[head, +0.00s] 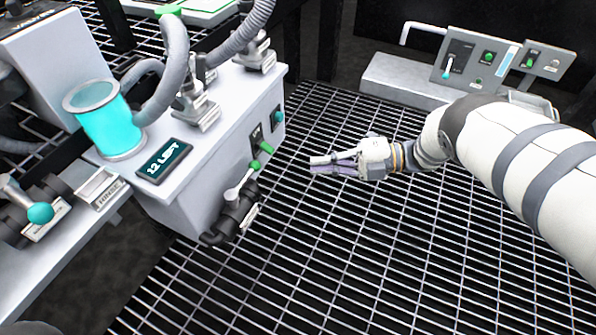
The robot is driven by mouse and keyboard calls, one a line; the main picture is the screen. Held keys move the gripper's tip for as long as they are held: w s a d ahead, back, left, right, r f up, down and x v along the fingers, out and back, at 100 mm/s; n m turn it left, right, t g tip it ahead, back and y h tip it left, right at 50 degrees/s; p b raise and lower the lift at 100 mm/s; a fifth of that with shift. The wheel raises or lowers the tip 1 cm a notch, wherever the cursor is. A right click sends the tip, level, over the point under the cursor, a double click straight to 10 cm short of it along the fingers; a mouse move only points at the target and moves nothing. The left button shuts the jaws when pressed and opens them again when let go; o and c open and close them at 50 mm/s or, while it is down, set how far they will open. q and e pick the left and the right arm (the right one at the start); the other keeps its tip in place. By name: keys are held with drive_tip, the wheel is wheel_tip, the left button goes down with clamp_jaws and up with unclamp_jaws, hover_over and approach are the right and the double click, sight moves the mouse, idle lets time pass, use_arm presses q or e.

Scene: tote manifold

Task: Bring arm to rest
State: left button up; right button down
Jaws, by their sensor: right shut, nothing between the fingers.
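My right arm (540,170) comes in from the right edge and reaches toward the middle of the head view. My right gripper (318,164) is shut and empty, with its fingers pointing left. It hangs over the floor grating, to the right of the grey manifold cabinet and apart from it. My left gripper is not in view.
The grey cabinet (185,200) carries a teal-filled cylinder (108,130), a "12 LEFT" display (164,161), hoses, and green-tipped levers (263,147) on its side. A control panel (505,62) stands at the back right. Open grating (330,260) lies below the arm.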

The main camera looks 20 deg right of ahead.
drive_tip(key=shift+d, duration=0.45)
